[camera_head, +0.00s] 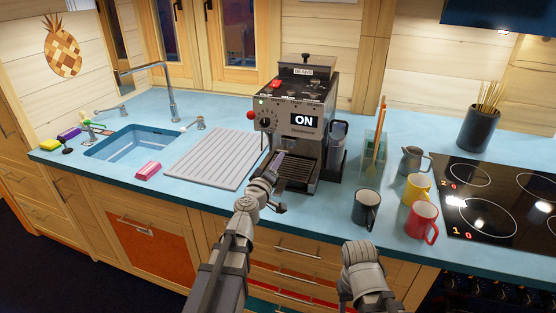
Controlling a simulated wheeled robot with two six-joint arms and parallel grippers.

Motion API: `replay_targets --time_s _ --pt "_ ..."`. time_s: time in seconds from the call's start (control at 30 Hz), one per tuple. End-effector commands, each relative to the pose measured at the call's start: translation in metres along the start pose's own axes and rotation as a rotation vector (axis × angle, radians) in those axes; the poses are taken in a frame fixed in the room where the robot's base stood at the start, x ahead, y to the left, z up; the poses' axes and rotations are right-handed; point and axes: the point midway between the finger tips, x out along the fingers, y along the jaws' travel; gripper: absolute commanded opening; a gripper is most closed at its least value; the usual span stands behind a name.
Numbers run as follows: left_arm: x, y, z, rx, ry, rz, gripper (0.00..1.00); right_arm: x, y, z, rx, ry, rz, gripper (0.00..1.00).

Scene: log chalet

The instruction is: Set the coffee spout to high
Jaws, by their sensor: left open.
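The coffee machine (322,112) stands upright on the blue counter. It is silver and black, with a lit ON display (304,121) on its front, a round dial (265,122) and a red knob (250,115) at its left side. A slatted drip tray (297,177) sits at its base. My left gripper (277,164) is open in front of the lower left of the machine, close to the drip tray. I cannot tell whether it touches anything. The spout area is dark and partly hidden by the gripper, so its height setting is unclear. My right arm shows at the bottom, without a visible gripper.
A ribbed drying board (215,155) and sink (135,148) lie to the left. A black mug (366,208), yellow mug (416,188), red mug (421,222) and metal jug (412,160) stand to the right, before the hob (490,205). A glass utensil holder (373,165) is beside the machine.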

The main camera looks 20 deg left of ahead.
Motion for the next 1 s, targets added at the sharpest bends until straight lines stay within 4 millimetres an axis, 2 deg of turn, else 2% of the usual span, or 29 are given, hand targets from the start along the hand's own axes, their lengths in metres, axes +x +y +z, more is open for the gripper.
replay_targets --time_s 0.17,0.27,0.5,0.7,1.0 --pt "0.0009 -0.0001 -0.0002 -0.003 0.000 0.000 0.42 0.0000 0.0000 0.0000 0.000 0.000 0.000 0.50" --pt "0.0008 -0.0001 -0.0001 -0.066 0.000 0.000 0.42 0.0000 0.0000 0.0000 0.000 0.000 0.000 0.50" --pt "0.0000 0.0003 0.0003 -0.492 0.000 0.000 0.42 -0.0001 0.0000 0.0000 0.000 0.000 0.000 0.50" --pt "-0.0003 0.0005 0.0005 -0.740 -0.001 0.000 0.42 -0.0001 0.0000 0.0000 0.000 0.000 0.000 0.50" --pt "0.0026 0.0005 0.0005 -0.791 -0.001 0.000 0.42 -0.0001 0.0000 0.0000 0.000 0.000 0.000 0.50"
